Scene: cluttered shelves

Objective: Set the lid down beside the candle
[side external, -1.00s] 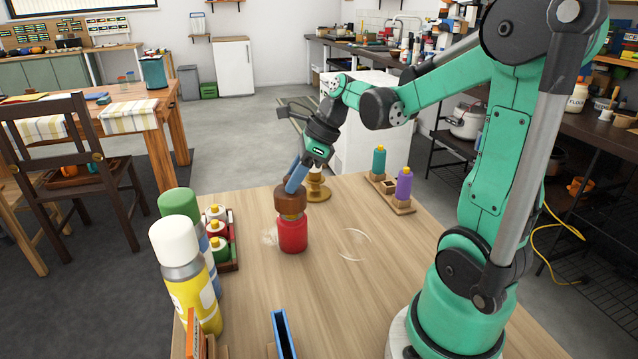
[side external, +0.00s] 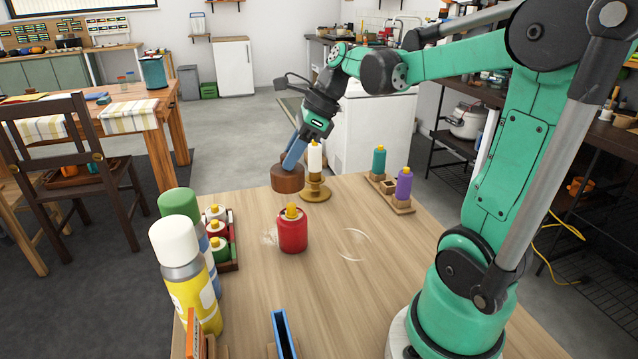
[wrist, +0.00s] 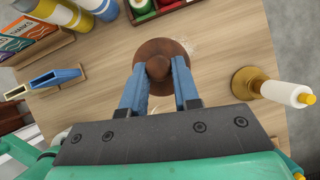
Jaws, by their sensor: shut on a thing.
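My gripper (side external: 292,164) is shut on the brown wooden lid (side external: 287,180) and holds it in the air above the table (side external: 345,290). In the wrist view the blue fingers (wrist: 159,78) close around the knob of the round lid (wrist: 160,47). A white candle (side external: 315,158) with a yellow tip stands upright in a brass holder (side external: 315,189), just right of the lid in the side view. The candle (wrist: 285,93) is right of my gripper in the wrist view. A squat red container (side external: 292,233) with a yellow top stands uncovered on the table, nearer the camera.
A rack (side external: 231,250) of small bottles, a yellow spray can (side external: 187,280) and a green-capped can (side external: 178,203) stand at the left. A wooden holder (side external: 390,195) with teal and purple bottles is at the right. A blue holder (side external: 284,335) is in front. The table's centre right is clear.

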